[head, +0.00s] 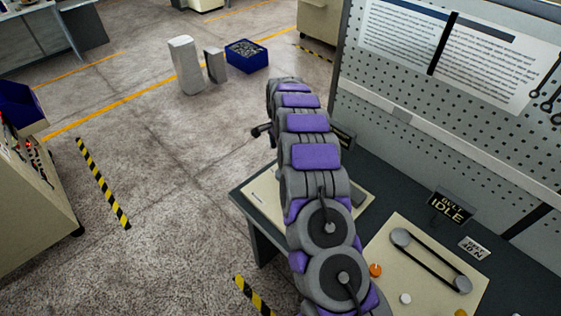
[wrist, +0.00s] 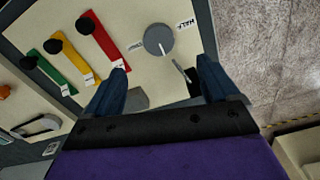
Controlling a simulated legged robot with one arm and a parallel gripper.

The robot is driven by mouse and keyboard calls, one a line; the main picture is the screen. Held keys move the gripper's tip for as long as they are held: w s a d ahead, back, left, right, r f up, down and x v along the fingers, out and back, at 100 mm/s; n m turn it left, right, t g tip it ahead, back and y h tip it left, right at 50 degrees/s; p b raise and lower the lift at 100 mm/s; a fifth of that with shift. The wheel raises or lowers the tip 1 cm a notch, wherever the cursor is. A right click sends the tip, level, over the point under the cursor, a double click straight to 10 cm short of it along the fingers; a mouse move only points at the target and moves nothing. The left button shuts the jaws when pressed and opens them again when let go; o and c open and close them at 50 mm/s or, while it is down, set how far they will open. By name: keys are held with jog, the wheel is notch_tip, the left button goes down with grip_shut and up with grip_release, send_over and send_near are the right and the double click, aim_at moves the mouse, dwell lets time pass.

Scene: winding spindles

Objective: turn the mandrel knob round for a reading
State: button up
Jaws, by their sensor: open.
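A round grey knob (wrist: 158,40) with a pale pointer bar sits on a cream panel (wrist: 135,18) in the wrist view. I take it for the mandrel knob. A label reading HALF (wrist: 186,24) is at its upper right, and a smaller label (wrist: 135,45) is at its left. My gripper (wrist: 162,68) is open, with its two blue fingers apart below the knob in the picture. No finger appears to touch the knob. In the head view my arm hides the knob and most of the panel.
Green, yellow and red strips with black knobs (wrist: 55,46) lie left of the dial.

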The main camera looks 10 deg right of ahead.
jog(key=shift+r, duration=2.3)
jog(key=shift+a, duration=0.1)
